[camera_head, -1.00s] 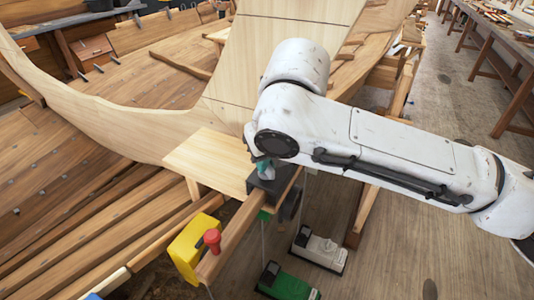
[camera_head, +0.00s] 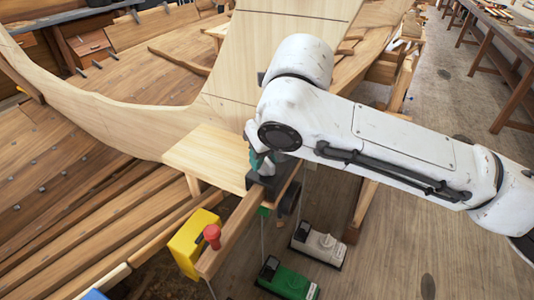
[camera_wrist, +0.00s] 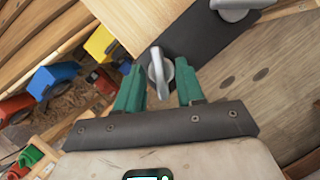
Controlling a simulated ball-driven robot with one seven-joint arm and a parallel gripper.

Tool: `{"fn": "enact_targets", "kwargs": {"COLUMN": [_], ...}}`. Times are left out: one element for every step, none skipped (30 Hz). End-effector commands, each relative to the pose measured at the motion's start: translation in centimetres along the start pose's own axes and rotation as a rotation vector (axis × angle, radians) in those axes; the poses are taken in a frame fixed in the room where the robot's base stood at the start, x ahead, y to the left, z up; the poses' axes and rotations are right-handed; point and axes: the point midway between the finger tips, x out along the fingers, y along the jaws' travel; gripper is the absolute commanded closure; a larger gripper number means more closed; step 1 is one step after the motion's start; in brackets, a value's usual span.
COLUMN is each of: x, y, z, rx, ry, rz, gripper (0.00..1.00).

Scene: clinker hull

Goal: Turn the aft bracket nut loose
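A grey wing nut (camera_wrist: 160,73) sits on a dark bracket plate (camera_wrist: 205,38) in the wrist view. A second grey nut (camera_wrist: 238,4) is on the same plate, cut off by the top edge. I cannot tell from the labels which is the aft one. My gripper (camera_wrist: 159,88) is open, its two green fingers on either side of the first nut, with visible gaps between nut and fingers. In the head view my gripper (camera_head: 262,162) is mostly hidden by my white arm, above the dark bracket (camera_head: 268,185) at the end of a wooden rail.
A pale board (camera_head: 212,156) lies left of the bracket. A yellow block (camera_head: 190,243) and a red knob (camera_head: 212,236) are at the rail's near end. White (camera_head: 318,246) and green (camera_head: 287,280) devices are low down. Open floor (camera_head: 440,250) is on the right.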

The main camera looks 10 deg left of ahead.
Motion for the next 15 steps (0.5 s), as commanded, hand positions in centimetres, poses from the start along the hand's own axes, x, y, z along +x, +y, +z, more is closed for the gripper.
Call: {"fn": "enact_targets", "kwargs": {"x": [0.0, 0.0, 0.0, 0.0, 0.0, 0.0, -0.1, -0.2, -0.5, -0.7, -1.0, -1.5, -2.0, -2.5, -3.3], "y": [0.0, 0.0, 0.0, 0.0, 0.0, 0.0, 0.0, 0.0, 0.0, 0.0, 0.0, 0.0, 0.0, 0.0, 0.0], "z": [0.0, 0.0, 0.0, 0.0, 0.0, 0.0, 0.0, 0.0, 0.0, 0.0, 0.1, 0.1, 0.0, 0.0, 0.0], "rx": [0.0, 0.0, 0.0, 0.0, 0.0, 0.0, 0.0, 0.0, 0.0, 0.0, 0.0, 0.0, -0.001, -0.002, -0.002], "ry": [0.0, 0.0, 0.0, 0.0, 0.0, 0.0, 0.0, -0.001, -0.001, -0.002, -0.002, -0.003, -0.003, -0.003, -0.004], "rz": [0.0, 0.0, 0.0, 0.0, 0.0, 0.0, 0.0, -0.001, -0.001, -0.001, -0.001, -0.001, -0.001, -0.001, -0.001], "gripper": [0.62, 0.62, 0.62, 0.62, 0.62, 0.62, 0.62, 0.62, 0.62, 0.62, 0.62, 0.62, 0.62, 0.62, 0.62]}}
